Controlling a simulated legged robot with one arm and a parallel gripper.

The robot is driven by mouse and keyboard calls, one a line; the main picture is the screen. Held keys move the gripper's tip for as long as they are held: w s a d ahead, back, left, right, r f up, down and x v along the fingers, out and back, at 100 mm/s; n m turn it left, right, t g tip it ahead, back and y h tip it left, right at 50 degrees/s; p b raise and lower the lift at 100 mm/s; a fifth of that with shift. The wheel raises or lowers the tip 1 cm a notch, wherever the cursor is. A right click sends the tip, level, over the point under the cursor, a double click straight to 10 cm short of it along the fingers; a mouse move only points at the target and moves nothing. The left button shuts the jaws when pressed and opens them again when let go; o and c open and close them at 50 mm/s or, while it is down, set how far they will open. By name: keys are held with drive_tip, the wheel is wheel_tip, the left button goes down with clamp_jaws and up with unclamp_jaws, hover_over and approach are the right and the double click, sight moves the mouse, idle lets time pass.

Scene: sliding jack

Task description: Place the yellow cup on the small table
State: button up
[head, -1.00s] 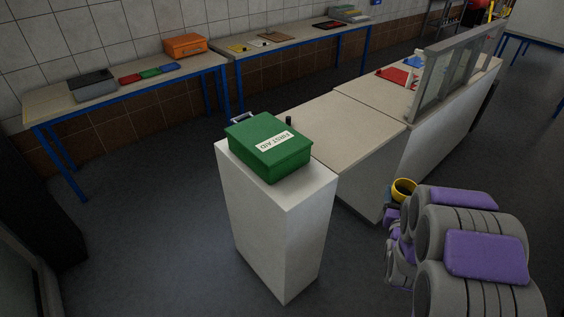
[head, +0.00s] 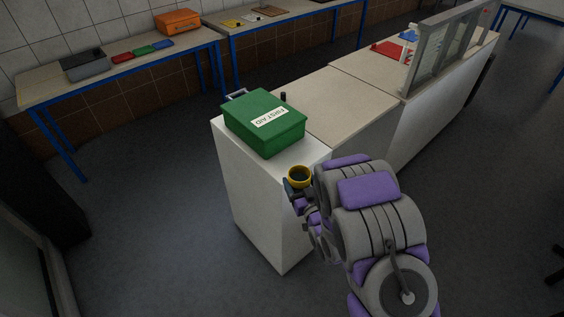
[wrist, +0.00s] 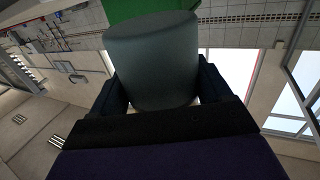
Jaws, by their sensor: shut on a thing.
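The yellow cup (head: 299,182) is held upright in my gripper (head: 296,187), with its dark open mouth facing up. In the wrist view the cup (wrist: 152,60) looks grey-green in shadow, between the two dark fingers of my gripper (wrist: 155,85). In the head view the cup overlaps the right front part of the small white table (head: 258,205), a tall block-like stand. I cannot tell its exact height above that top. My arm hides the stand's right side.
A green first aid box (head: 264,122) covers much of the white stand's top; bare top shows along its front and right. A beige counter (head: 340,105) adjoins behind, with a window-like frame (head: 440,55) farther right. Long blue-legged tables (head: 125,70) line the wall.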

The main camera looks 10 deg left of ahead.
drive_tip(key=b, duration=0.3)
drive_tip(key=shift+w+a+f, duration=0.2)
drive_tip(key=shift+w+a, duration=0.15)
drive_tip(key=shift+w, duration=0.05)
drive_tip(key=shift+w+a+r+b, duration=0.25)
drive_tip(key=shift+w+b, duration=0.1)
drive_tip(key=shift+b, duration=0.2)
drive_tip(key=x, duration=0.4)
drive_tip(key=b+x, duration=0.1)
drive_tip(key=x, duration=0.3)
drive_tip(key=f+b+x, duration=0.1)
drive_tip(key=x, duration=0.3)
drive_tip(key=shift+w+f, duration=0.1)
drive_tip(key=shift+w, duration=0.2)
drive_tip(key=shift+w+a+f, duration=0.1)
drive_tip(key=shift+w+f, duration=0.05)
drive_tip(key=shift+f, duration=0.05)
wheel_tip(320, 180, down, 3)
drive_tip(key=shift+f+b, duration=0.15)
drive_tip(key=shift+b, duration=0.5)
drive_tip(key=o, duration=1.3)
drive_tip(key=shift+c, duration=0.2)
